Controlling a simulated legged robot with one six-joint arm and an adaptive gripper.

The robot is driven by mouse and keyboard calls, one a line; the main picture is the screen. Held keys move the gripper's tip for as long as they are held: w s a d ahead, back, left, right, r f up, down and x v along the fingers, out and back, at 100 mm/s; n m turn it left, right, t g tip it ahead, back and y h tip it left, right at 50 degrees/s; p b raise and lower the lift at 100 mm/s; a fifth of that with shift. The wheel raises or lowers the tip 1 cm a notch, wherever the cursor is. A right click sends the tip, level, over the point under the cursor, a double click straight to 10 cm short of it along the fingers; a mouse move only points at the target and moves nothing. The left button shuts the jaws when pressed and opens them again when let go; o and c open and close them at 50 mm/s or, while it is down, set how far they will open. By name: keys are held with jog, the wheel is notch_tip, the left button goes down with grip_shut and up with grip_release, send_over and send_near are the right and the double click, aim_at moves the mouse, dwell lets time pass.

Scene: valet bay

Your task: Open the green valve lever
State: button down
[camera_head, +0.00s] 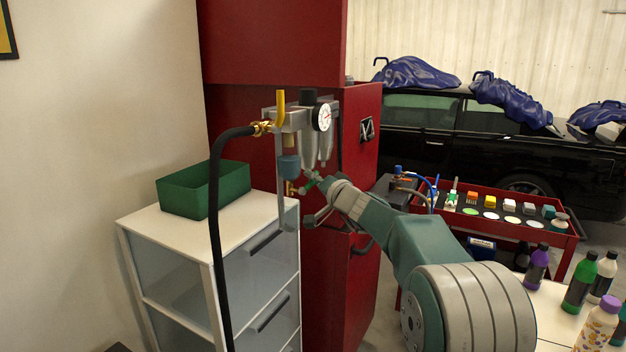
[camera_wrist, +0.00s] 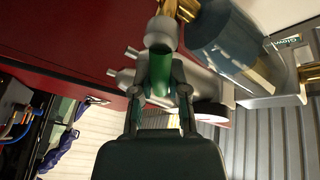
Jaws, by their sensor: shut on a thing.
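The green valve lever (camera_wrist: 157,72) shows in the wrist view between the fingers of my gripper (camera_wrist: 160,92), which are shut on it. In the head view my gripper (camera_head: 316,188) is at the lower part of the regulator unit, with a small green bit of the lever (camera_head: 310,184) at its tips. The brass valve body (camera_head: 292,188) is just left of it. The lever's exact angle is hard to tell, as the fingers partly cover it.
The regulator unit carries a yellow lever (camera_head: 280,108), a gauge (camera_head: 323,117) and a black hose (camera_head: 215,230). A green bin (camera_head: 185,193) sits on the white drawer cabinet (camera_head: 145,222). A red cabinet (camera_head: 270,45) stands behind. A red cart (camera_head: 480,228) and bottles are right.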

jog(key=c, duration=0.6)
grip_release()
jog(key=shift+f, duration=0.3)
jog(key=shift+c, duration=0.2)
jog(key=shift+r, duration=0.15)
